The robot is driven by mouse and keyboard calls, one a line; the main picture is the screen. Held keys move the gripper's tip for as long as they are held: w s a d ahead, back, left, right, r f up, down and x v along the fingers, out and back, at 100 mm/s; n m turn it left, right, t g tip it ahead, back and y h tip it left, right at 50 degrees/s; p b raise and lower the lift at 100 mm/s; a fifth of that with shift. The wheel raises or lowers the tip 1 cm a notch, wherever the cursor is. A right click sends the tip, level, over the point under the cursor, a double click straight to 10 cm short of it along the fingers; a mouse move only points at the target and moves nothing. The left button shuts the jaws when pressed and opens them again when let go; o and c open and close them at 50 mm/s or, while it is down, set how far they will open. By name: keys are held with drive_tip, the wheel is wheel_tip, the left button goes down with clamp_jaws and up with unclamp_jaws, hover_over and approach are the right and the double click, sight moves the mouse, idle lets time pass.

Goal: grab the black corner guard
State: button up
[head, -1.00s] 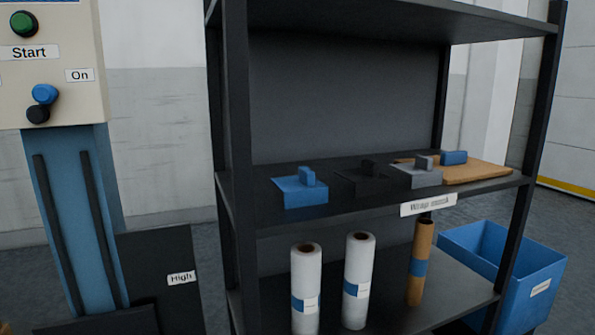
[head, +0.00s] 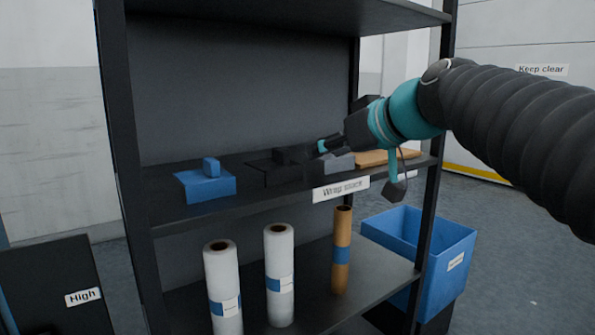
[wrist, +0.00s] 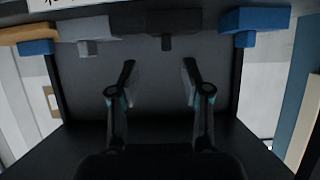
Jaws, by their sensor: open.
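The black corner guard (head: 277,173) lies on the middle shelf between a blue one and a grey one, its small upright block on top. It also shows upside down at the top of the wrist view (wrist: 172,22). My gripper (head: 316,150) is at shelf height, just right of the black guard in the head view, and partly covers the grey guard. In the wrist view its two fingers (wrist: 158,82) are apart with nothing between them. The black guard appears beyond the fingertips, roughly in line with the gap. I see no contact with it.
The blue guard (head: 206,183) and grey guard (head: 340,163) flank the black one. Wrapped rolls (head: 280,290) stand below. A blue bin (head: 415,250) is at right. The upper shelf (head: 300,12) is overhead.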

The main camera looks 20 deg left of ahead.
sight(286, 150)
drive_tip(key=shift+n+y, duration=0.3)
drive_tip(key=shift+n, duration=0.1)
drive_tip(key=w+a, duration=0.1)
drive_tip(key=a, duration=0.1)
drive_tip(key=w+a, duration=0.2)
drive_tip(key=w+a+f, duration=0.1)
drive_tip(key=w+a, duration=0.1)
drive_tip(key=a, duration=0.1)
drive_tip(key=shift+p, duration=0.35)
drive_tip(key=shift+p+x, duration=0.55)
drive_tip(key=shift+x, duration=2.65)
drive_tip(key=shift+s+a, duration=0.1)
clamp_jaws()
